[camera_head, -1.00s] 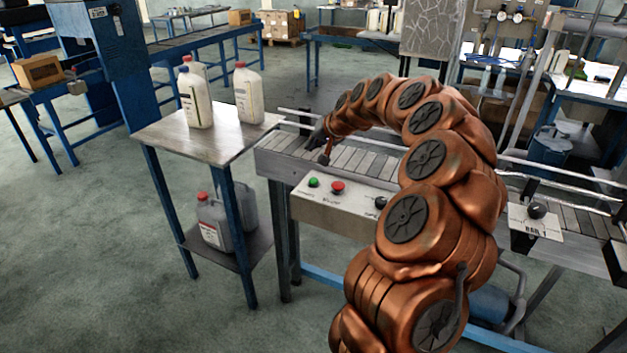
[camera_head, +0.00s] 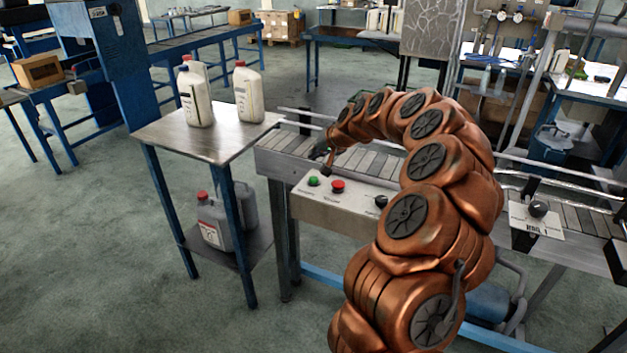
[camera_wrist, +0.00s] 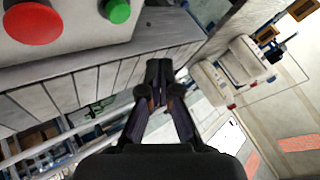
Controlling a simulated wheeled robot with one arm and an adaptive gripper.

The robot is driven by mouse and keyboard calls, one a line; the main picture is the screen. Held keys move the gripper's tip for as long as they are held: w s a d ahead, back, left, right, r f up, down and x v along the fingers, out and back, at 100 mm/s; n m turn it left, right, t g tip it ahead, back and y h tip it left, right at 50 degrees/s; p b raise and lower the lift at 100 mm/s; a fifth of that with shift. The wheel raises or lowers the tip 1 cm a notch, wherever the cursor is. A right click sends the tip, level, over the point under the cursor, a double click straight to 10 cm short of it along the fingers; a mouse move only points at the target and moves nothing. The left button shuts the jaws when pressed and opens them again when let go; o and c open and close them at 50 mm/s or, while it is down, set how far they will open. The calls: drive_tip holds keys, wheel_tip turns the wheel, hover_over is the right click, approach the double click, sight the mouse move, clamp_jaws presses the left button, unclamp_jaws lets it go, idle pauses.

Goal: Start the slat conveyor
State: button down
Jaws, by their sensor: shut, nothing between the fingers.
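The slat conveyor (camera_head: 372,160) runs left to right in the head view, with grey slats and side rails. Its control box (camera_head: 335,207) on the near side carries a green button (camera_head: 313,181), a red button (camera_head: 338,186) and a black knob (camera_head: 381,201). My gripper (camera_head: 327,168) is just above and behind the box, near the green and red buttons. In the wrist view my gripper (camera_wrist: 158,68) is shut and empty. The green button (camera_wrist: 118,11) and red button (camera_wrist: 33,22) show at the upper left there, apart from the fingertips.
A metal side table (camera_head: 205,140) left of the conveyor holds white bottles (camera_head: 248,93); grey canisters (camera_head: 212,225) stand on its lower shelf. A second knob panel (camera_head: 536,219) marked RAIL 1 is at the right. The floor in front of the table is clear.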

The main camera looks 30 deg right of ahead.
sight(315, 179)
wheel_tip(315, 179, down, 4)
drive_tip(key=shift+r+b, duration=0.2)
drive_tip(key=shift+b, duration=0.4)
drive_tip(key=shift+f+b, duration=0.45)
drive_tip(key=shift+f, duration=0.35)
drive_tip(key=shift+f, duration=0.1)
drive_tip(key=shift+f+b, duration=0.3)
drive_tip(key=shift+b, duration=0.25)
